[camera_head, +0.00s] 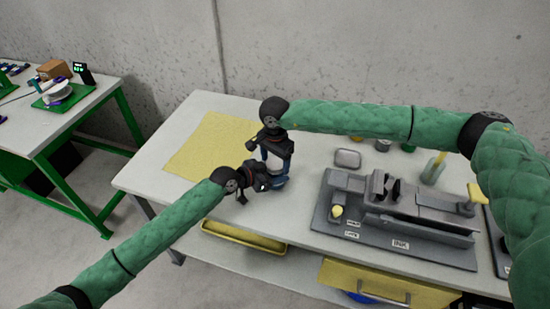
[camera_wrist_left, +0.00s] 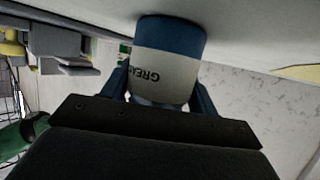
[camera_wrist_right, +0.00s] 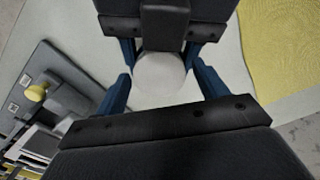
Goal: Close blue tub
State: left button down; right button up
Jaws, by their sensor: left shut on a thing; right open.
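The tub (camera_head: 274,164) stands upright on the table, with a blue base and a white band with dark lettering. In the left wrist view, the tub (camera_wrist_left: 166,62) appears upside down between the blue fingers. My left gripper (camera_head: 266,182) is shut on it from the side, low down. My right gripper (camera_head: 276,152) points down from above and is open. In the right wrist view, the round white top of the tub (camera_wrist_right: 160,76) sits between its fingers (camera_wrist_right: 162,88). I cannot tell whether that top is a lid, or whether the fingers touch it.
A yellow mat (camera_head: 212,143) lies left of the tub. A grey fixture (camera_head: 400,225) fills the table's right side, with a small metal tin (camera_head: 347,158) behind it. A yellow tray (camera_head: 243,236) is below the front edge. A green-framed bench (camera_head: 60,115) stands at left.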

jog(key=shift+c, duration=0.4)
jog(key=c, duration=0.9)
jog(key=m, duration=0.5)
jog(key=o, duration=1.1)
jog(key=shift+o, duration=0.2)
notch_tip(320, 180, up, 12)
pick_arm(q)
jog(key=shift+c, duration=1.6)
grip_release()
